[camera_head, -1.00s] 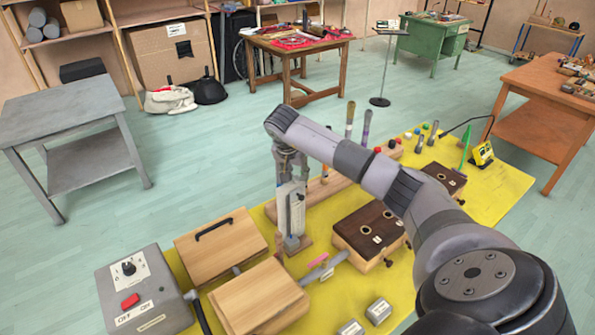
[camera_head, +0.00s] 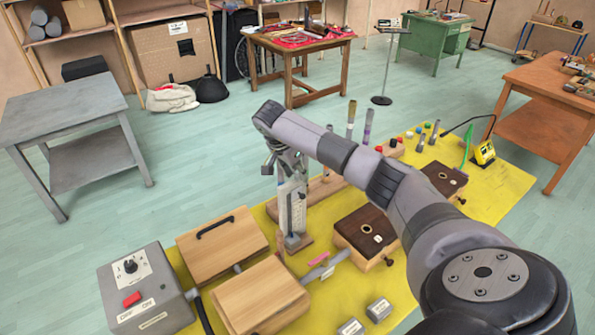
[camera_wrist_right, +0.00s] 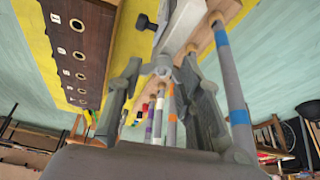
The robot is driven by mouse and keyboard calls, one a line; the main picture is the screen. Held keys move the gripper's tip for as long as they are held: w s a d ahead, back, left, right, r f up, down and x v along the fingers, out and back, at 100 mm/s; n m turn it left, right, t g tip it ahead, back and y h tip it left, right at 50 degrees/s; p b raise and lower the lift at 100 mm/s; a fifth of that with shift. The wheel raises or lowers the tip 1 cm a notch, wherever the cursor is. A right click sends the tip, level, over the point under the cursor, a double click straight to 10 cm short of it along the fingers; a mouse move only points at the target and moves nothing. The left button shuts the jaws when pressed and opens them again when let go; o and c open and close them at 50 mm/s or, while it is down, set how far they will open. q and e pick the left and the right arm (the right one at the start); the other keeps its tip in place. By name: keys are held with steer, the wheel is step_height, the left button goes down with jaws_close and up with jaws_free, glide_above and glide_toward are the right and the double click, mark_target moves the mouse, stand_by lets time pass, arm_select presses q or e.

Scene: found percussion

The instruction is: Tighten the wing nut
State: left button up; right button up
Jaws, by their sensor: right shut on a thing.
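My right gripper (camera_head: 285,165) is at the top of an upright metal post with a pale scale plate (camera_head: 291,205), standing on the yellow mat (camera_head: 395,278). In the right wrist view, the fingers of my right gripper (camera_wrist_right: 163,75) close from both sides on a small grey metal piece, the wing nut (camera_wrist_right: 163,69), at the end of a pale bar (camera_wrist_right: 180,28). The fingers mostly hide the nut in the head view. My left gripper is not in view.
Two wooden boxes (camera_head: 222,245) and a grey switch box (camera_head: 146,290) lie in front of the post. A dark-topped box (camera_head: 366,228) is to its right. In the right wrist view, several rods with coloured bands (camera_wrist_right: 236,95) stand close to the fingers.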

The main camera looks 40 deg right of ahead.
steer(key=m, duration=0.1)
steer(key=m+g, duration=0.1)
steer(key=m, duration=0.1)
steer(key=shift+w+a, duration=0.2)
steer(key=shift+m, duration=0.3)
steer(key=m+b, duration=0.1)
steer(key=m+g, duration=0.1)
steer(key=m, duration=0.1)
steer(key=shift+w+f+g+y+b, duration=0.1)
steer(key=shift+w+g+y+b, duration=0.05)
steer(key=shift+g+y+b, duration=0.2)
steer(key=shift+m, duration=0.4)
